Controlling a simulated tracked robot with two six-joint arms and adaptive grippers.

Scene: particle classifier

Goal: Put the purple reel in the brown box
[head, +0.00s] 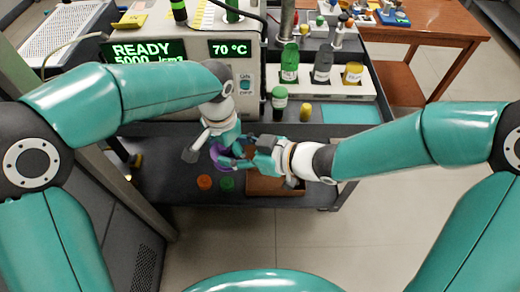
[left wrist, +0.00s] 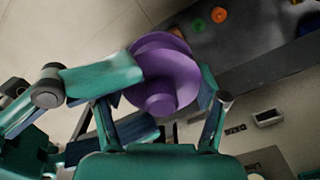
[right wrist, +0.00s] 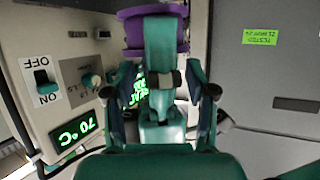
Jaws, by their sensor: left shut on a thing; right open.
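The purple reel (head: 216,153) is held above the black cart shelf, and my left gripper (head: 228,146) is shut on it. In the left wrist view the reel (left wrist: 168,72) sits between the fingers of my left gripper (left wrist: 160,98). My right gripper (head: 245,160) is open, close beside the reel and left gripper. In the right wrist view a teal part of the left gripper stands in front of the reel (right wrist: 135,22). I cannot tell whether the right fingers touch anything. The brown box (head: 265,187) is on the shelf just right of the reel, partly hidden by my right gripper.
An orange disc (head: 205,182) and a green disc (head: 226,184) lie on the shelf left of the box. The machine with a READY display (head: 150,50) stands behind. Bottles (head: 289,65) stand in a white rack at the back right.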

